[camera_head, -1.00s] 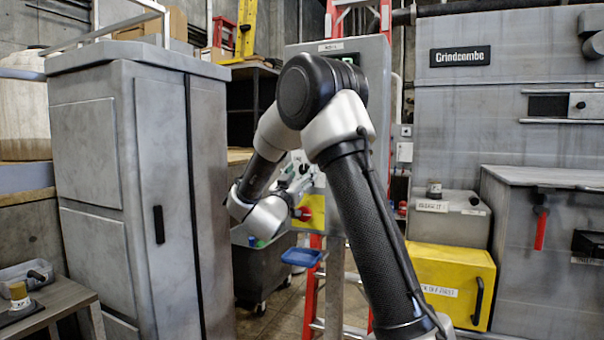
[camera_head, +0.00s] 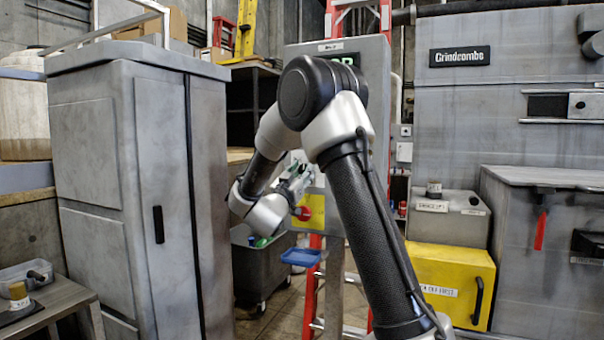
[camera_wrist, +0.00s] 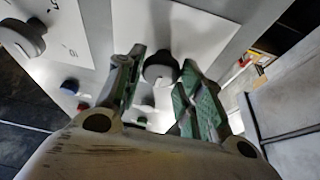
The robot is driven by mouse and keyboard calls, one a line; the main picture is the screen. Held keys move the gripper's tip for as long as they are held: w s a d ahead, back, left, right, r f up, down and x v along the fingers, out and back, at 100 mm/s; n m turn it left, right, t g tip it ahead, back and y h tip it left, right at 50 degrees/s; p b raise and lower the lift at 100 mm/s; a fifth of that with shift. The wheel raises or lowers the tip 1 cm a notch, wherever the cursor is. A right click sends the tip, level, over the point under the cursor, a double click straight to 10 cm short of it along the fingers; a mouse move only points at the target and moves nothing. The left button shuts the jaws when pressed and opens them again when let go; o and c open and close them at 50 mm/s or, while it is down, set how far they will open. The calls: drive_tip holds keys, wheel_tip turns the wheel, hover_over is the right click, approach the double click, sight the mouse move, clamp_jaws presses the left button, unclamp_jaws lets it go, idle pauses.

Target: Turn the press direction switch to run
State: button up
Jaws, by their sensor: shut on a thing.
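A black rotary switch knob (camera_wrist: 160,68) on a white plate sits between my fingertips in the wrist view. My gripper (camera_wrist: 162,72) has green-padded fingers on both sides of this knob and is shut on it. A second dark knob (camera_wrist: 24,40) is on another white plate at the left, apart from my fingers. The switch labels cannot be read, and the turn position of the held knob is unclear. In the head view my gripper (camera_head: 298,180) is at the grey control cabinet (camera_head: 378,70), and my arm hides much of its front.
A red knob on a yellow plate (camera_head: 318,203) is just below my gripper. A tall grey cabinet (camera_head: 95,150) stands left, and a yellow box (camera_head: 450,275) stands right.

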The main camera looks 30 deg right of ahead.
drive_tip(key=m+g, duration=0.1)
drive_tip(key=m, duration=0.2)
drive_tip(key=m+g+h, duration=0.1)
drive_tip(key=m+g, duration=0.1)
drive_tip(key=m, duration=0.2)
drive_tip(key=shift+w+a+g+h, duration=0.1)
drive_tip(key=shift+g+h, duration=0.2)
drive_tip(key=m+g, duration=0.2)
drive_tip(key=m, duration=0.3)
drive_tip(key=shift+m, duration=0.4)
drive_tip(key=shift+m+g, duration=0.3)
drive_tip(key=shift+g, duration=0.1)
drive_tip(key=o, duration=1)
drive_tip(key=v, duration=1.2)
drive_tip(key=shift+w, duration=0.1)
